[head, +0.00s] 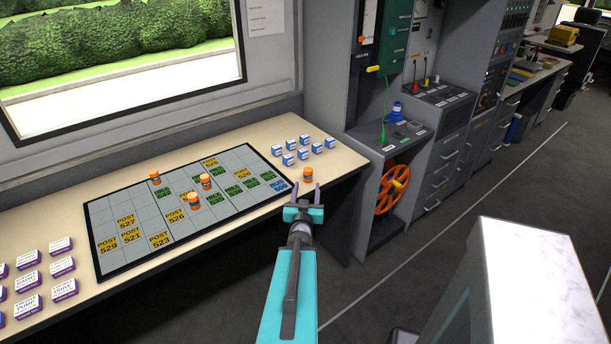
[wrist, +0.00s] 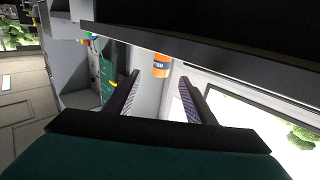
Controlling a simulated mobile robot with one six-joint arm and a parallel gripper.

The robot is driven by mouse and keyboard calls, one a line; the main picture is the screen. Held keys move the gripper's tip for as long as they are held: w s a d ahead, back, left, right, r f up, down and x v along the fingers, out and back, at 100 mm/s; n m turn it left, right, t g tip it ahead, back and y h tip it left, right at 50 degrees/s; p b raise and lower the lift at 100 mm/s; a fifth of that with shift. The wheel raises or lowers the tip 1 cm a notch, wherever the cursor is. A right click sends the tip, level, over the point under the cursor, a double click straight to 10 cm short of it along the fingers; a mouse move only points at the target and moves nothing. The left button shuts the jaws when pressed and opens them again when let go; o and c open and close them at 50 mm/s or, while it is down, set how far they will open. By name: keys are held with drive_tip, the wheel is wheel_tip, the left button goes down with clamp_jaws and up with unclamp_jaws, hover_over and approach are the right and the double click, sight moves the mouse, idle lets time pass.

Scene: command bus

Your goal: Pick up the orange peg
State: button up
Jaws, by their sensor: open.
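An orange peg (head: 308,174) with a white band stands upright on the beige table (head: 335,160), right of the dark grid board (head: 110,265). It also shows in the wrist view (wrist: 161,65), in the gap between the fingertips and a little beyond them. My gripper (head: 305,188) is open and empty at the table's front edge, its fingers pointing toward this peg. Both fingers also show in the wrist view (wrist: 160,80). Three more orange pegs stand on the board: one at the back (head: 154,176), one at the middle (head: 206,182) and one nearer (head: 194,201).
Several blue-and-white blocks (head: 289,159) stand just behind the peg. Several white-and-purple boxes (head: 28,306) sit at the table's left end. A grey cabinet with an orange wheel (head: 391,188) stands to the right. The floor (head: 420,260) right of my arm is partly clear.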

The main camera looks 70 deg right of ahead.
sight(308, 175)
drive_tip(key=shift+w+d+f+b, duration=0.1)
drive_tip(key=shift+w+b, duration=0.05)
drive_tip(key=shift+b, duration=0.2)
drive_tip(key=shift+w+d+b, duration=0.1)
drive_tip(key=shift+d+b, duration=0.1)
drive_tip(key=shift+b, duration=0.3)
drive_tip(key=b+x, duration=0.2)
drive_tip(key=b, duration=0.2)
drive_tip(key=shift+d, duration=0.1)
drive_tip(key=shift+w+d, duration=0.1)
drive_tip(key=shift+d, duration=0.3)
drive_tip(key=shift+p+x, duration=0.7)
drive_tip(key=shift+x, duration=1.7)
drive_tip(key=shift+r+p+x, duration=0.2)
drive_tip(key=shift+p+x, duration=0.2)
drive_tip(key=shift+x, duration=0.35)
drive_tip(key=shift+r+p+x, duration=0.15)
drive_tip(key=shift+p+x, duration=0.2)
drive_tip(key=shift+x, duration=0.4)
drive_tip(key=shift+p+x, duration=0.35)
drive_tip(key=shift+x, duration=0.75)
drive_tip(key=shift+c, duration=0.3)
